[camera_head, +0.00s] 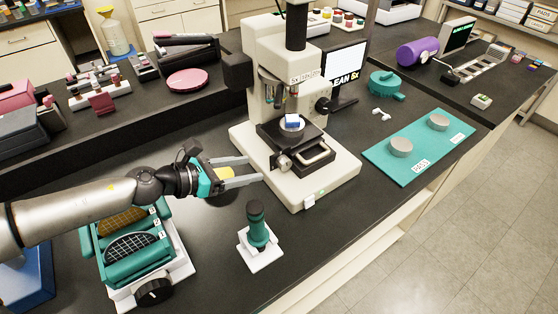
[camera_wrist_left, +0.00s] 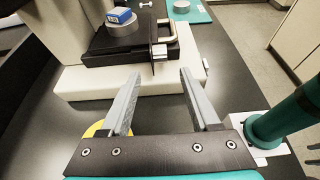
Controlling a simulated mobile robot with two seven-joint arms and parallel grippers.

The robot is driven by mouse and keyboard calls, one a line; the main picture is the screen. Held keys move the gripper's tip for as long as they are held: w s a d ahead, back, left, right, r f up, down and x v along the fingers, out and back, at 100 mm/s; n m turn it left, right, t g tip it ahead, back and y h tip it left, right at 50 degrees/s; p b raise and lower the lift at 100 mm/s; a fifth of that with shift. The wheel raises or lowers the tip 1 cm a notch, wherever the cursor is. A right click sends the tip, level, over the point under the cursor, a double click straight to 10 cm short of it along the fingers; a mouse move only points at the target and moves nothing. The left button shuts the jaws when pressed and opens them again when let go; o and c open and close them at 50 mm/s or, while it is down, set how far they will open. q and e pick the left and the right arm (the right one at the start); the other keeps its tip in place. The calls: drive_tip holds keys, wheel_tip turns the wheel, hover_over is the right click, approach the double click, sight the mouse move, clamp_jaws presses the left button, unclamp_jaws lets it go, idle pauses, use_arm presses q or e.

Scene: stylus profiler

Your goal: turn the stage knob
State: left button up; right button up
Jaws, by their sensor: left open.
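The cream stylus profiler (camera_head: 248,135) stands on the black bench in the head view. Its black stage (camera_head: 270,132) bears a silver disc with a small blue-and-white block. A small silver knob (camera_head: 283,161) sits at the front left of the stage; in the left wrist view a silver knob (camera_wrist_left: 158,50) shows just beyond the fingers. My left gripper (camera_head: 260,171) is open and empty, its two grey fingers pointing at the stage front, apart from the knob. In the left wrist view the gripper (camera_wrist_left: 160,75) lies over the profiler's base. My right gripper is not in view.
A teal stylus-like tool (camera_head: 257,226) stands upright on a white base in front of the gripper. A teal rack (camera_head: 170,245) stands under my left arm. A teal mat (camera_head: 420,150) with two grey discs lies to the right. Bare bench lies between tool and profiler.

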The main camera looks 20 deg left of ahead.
sight(279, 164)
use_arm(q)
drive_tip(key=p+x, duration=0.1)
drive_tip(key=x, duration=0.9)
drive_tip(key=shift+f, duration=0.1)
clamp_jaws()
idle(0.4)
